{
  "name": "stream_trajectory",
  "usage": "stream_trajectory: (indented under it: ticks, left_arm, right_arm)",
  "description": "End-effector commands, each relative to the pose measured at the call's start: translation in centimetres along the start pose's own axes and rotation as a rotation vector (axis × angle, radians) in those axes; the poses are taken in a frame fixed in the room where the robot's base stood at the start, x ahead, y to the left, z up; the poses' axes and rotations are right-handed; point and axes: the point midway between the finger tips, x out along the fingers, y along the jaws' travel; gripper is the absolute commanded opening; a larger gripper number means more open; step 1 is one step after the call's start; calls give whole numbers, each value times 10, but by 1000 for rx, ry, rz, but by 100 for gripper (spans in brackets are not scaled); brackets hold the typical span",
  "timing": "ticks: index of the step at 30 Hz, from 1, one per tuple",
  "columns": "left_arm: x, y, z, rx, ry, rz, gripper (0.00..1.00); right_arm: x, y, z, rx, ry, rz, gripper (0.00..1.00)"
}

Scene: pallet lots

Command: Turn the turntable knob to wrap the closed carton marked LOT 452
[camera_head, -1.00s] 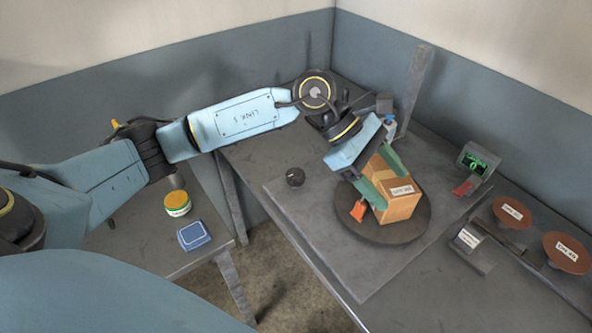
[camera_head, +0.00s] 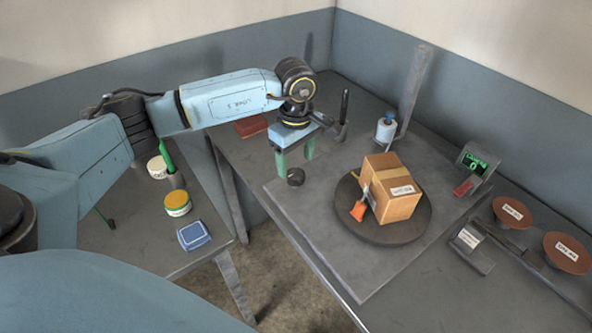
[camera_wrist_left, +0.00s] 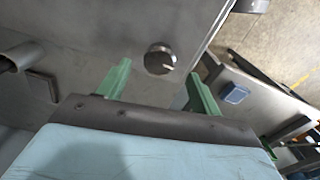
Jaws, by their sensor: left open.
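The closed brown carton (camera_head: 398,205) with a white label stands on the dark round turntable (camera_head: 353,222). The label is too small to read surely. The dark turntable knob (camera_head: 295,177) sits on the grey base plate, left of the turntable. My left gripper (camera_head: 296,168) is open, its green fingers pointing down at the knob. In the left wrist view the knob (camera_wrist_left: 160,58) shows a pale pointer line and lies ahead of and between the open fingers (camera_wrist_left: 155,88), apparently not touched. My right gripper is not in view.
A display with green digits (camera_head: 478,162) and two brown discs (camera_head: 511,212) are at right. A blue box (camera_head: 194,235) lies on the left table.

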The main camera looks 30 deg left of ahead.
Motion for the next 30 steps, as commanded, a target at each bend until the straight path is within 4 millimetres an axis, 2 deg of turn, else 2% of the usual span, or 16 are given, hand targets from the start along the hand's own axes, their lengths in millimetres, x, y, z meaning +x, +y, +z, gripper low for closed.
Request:
stream_trajectory:
  ticks: [3,7,12,20,30]
  left_arm:
    - [21,0,0,-1,-1,-2,65]
    - [36,0,0,-2,-1,0,65]
    - [44,0,1,0,-1,2,65]
    - [44,0,0,0,-1,2,64]
    - [44,0,0,-1,-1,2,20]
  right_arm:
    - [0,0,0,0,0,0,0]
    - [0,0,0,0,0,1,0]
    - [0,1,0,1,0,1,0]
    - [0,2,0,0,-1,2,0]
    - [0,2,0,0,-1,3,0]
